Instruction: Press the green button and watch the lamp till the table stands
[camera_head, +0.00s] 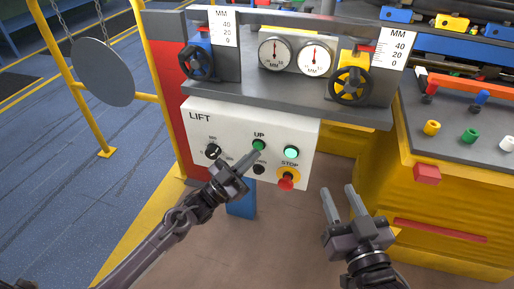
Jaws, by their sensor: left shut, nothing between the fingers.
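The green button (259,144) sits under the word UP on the white LIFT panel (203,118). My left gripper (251,157) is shut and empty, its fingertips at or just below the green button; I cannot tell whether they touch it. The round lamp (291,153), to the right of the button, shows bright pale green. My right gripper (338,192) is open and empty, in front of the floor to the right of the panel. No table that I can name for sure shows.
A red stop knob (286,184) on yellow, a black button (259,169) and a black rotary switch (213,151) share the panel. Two dials (315,55) and handwheels (350,86) stand above. A yellow bench (450,185) with coloured pegs is at right.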

